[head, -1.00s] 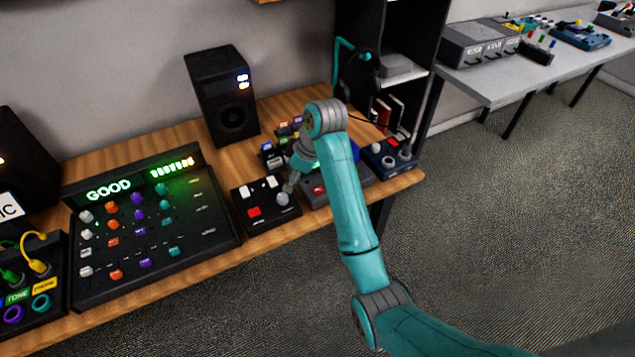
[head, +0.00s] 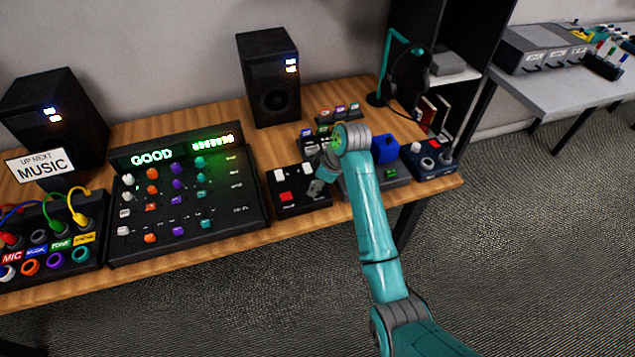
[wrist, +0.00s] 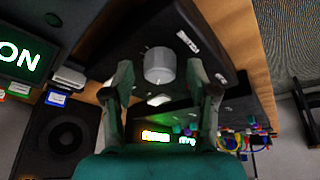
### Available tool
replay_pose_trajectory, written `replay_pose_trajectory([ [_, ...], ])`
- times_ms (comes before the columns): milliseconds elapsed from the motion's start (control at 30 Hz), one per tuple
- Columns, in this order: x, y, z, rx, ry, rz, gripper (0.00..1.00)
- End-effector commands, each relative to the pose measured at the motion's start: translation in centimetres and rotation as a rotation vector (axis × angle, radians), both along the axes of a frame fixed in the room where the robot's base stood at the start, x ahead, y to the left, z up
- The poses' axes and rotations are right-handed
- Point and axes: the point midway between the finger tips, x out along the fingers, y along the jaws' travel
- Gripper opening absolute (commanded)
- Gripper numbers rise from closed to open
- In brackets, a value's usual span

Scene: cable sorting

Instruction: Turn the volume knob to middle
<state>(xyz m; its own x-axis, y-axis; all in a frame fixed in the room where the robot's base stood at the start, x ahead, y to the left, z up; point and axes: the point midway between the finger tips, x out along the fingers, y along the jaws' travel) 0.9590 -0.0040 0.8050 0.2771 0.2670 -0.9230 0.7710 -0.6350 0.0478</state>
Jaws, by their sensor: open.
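The volume knob (wrist: 159,65) is a grey round knob on a dark control box (wrist: 198,75) in the wrist view. My gripper (wrist: 161,74) is open, with one finger on each side of the knob. A gap shows between each finger and the knob, and the gripper does not clearly touch it. In the head view the box (head: 290,205) has white buttons and a red button on its top. My gripper (head: 318,180) is over its right side there and largely hides the knob. The knob's pointer is too small to read.
A mixer (head: 235,215) with a green GOOD display stands left of the box. A speaker (head: 270,80) is behind it. A device with a blue block (head: 384,150) and a small knob box (head: 434,168) are to the right. A patch panel (head: 60,255) with cables is at far left.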

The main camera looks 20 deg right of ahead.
Motion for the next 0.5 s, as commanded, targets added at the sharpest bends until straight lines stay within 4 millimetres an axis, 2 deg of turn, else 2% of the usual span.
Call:
replay_pose_trajectory([
  [233,0.01,0.03,-0.10,0.000,0.000,0.000,0.58],
  [267,0.01,0.03,-0.10,0.000,0.000,0.000,0.56],
  [400,0.01,0.02,-0.09,0.000,0.000,0.000,0.21],
  [500,0.01,0.02,-0.09,0.000,0.000,0.000,0.00],
])
